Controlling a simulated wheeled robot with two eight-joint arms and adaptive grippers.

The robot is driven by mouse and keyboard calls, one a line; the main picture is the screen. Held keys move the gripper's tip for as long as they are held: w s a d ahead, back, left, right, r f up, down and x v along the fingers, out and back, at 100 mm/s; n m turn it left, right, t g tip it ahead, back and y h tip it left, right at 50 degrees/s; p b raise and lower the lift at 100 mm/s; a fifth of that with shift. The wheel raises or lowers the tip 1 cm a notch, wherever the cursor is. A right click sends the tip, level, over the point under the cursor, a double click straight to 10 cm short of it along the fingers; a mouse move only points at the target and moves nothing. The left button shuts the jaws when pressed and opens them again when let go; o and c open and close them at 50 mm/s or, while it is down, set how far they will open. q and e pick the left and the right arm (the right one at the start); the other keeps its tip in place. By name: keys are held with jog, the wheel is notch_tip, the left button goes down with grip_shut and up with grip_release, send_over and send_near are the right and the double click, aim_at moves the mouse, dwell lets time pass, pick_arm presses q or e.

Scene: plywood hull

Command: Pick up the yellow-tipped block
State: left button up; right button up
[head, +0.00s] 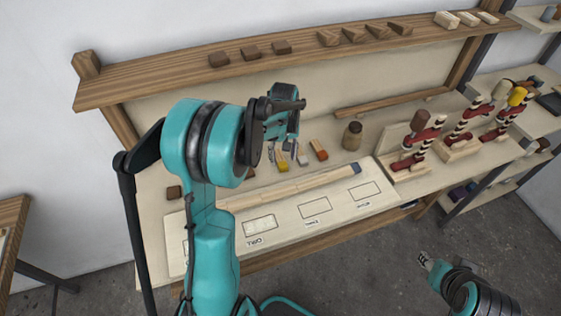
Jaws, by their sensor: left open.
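The yellow-tipped block (282,164) lies on the workbench, just below my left gripper in the picture. Its yellow end shows, and the gripper hides part of the rest. My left gripper (284,150) points down over the block with its fingers apart. I cannot tell whether the fingers touch it. My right gripper (426,261) is at the lower right, away from the bench, and too small to read.
An orange-tipped block (318,150) and a pale-tipped block (302,158) lie close to the right. A brown jar (352,136) and red clamps (418,142) stand farther right. A board with marked outlines (338,213) lies in front. A wooden shelf (180,80) runs behind.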

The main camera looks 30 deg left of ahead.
aim_at(283, 165)
pick_arm(q)
notch_tip(283, 165, down, 4)
jog(key=shift+f+b, duration=0.15)
jog(key=shift+b, duration=0.65)
jog(key=shift+c, duration=0.3)
grip_shut()
